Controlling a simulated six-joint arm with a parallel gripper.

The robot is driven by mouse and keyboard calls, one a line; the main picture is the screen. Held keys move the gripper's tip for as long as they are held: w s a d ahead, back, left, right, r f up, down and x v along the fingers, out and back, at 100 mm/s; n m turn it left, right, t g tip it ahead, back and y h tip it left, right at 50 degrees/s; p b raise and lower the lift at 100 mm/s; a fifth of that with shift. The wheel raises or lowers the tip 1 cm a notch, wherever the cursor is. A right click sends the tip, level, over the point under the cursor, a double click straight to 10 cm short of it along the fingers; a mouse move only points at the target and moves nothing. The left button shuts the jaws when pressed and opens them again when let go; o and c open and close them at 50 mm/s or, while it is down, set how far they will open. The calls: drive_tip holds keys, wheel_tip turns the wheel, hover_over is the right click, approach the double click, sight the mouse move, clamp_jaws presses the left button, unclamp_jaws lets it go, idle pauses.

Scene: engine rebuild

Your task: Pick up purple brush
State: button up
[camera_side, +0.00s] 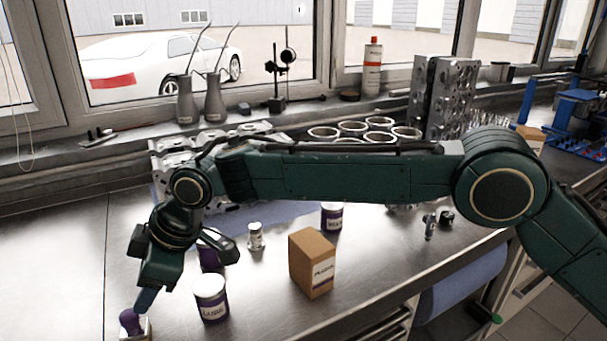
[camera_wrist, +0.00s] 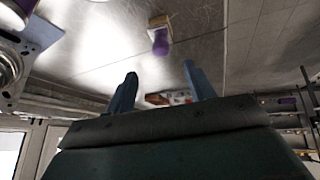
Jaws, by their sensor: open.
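The purple brush (camera_side: 131,321) is at the lower left of the side view, on the metal bench near its front edge. A pale block-like part (camera_side: 148,327) shows beside its purple end. In the wrist view the purple part (camera_wrist: 161,44) lies beyond the fingertips, with the pale tan part (camera_wrist: 158,21) behind it. My gripper (camera_side: 146,299) points down just above the brush in the side view. In the wrist view my gripper (camera_wrist: 160,69) has its two blue fingers apart, with nothing held between them. The exact gap to the brush is hard to judge.
The bench left of my gripper is clear.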

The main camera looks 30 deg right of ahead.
sight(132, 314)
drive_tip(key=shift+x, duration=2.3)
drive_tip(key=shift+f, duration=0.1)
drive_tip(key=shift+x, duration=2.5)
drive_tip(key=c, duration=1.1)
